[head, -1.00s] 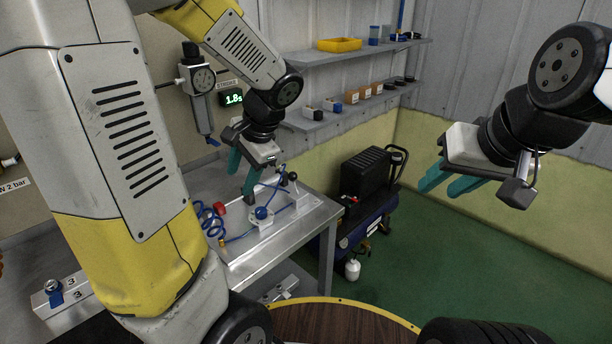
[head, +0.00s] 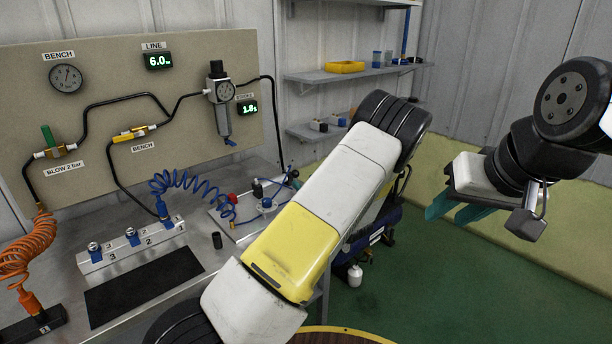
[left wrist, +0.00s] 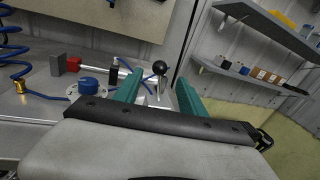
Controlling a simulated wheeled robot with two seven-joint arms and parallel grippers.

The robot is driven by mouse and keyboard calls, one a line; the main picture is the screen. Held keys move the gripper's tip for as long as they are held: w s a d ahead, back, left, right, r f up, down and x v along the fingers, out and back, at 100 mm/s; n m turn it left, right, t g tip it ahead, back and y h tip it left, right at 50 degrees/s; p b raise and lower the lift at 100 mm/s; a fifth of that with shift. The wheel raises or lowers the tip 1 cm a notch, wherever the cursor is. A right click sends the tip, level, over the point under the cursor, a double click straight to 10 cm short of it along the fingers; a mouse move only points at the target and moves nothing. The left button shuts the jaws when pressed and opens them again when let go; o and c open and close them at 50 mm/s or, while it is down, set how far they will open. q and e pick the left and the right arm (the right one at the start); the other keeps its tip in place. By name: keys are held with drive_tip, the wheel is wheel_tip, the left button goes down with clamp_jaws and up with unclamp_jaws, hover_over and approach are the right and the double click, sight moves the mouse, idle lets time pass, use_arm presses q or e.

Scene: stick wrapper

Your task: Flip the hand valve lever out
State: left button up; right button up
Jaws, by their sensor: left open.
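The hand valve lever (left wrist: 160,67), a thin upright stem with a black ball knob, shows in the left wrist view at the back of the bench. My left gripper (left wrist: 158,92) is open, its two teal fingers apart, with the ball knob in the gap between them as seen from the wrist. I cannot tell whether a finger touches the lever. In the head view my left arm covers my left gripper and much of the valve area. My right gripper (head: 458,209) hangs in the air at the right, far from the bench; its finger gap is unclear.
A gauge panel (head: 110,100) stands behind the bench. Shelves (head: 355,73) hang at the back wall.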

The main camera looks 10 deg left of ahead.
sight(297, 176)
use_arm(q)
drive_tip(key=x, duration=0.7)
drive_tip(key=shift+w+a, duration=0.15)
drive_tip(key=shift+w, duration=0.05)
clamp_jaws()
idle(1.2)
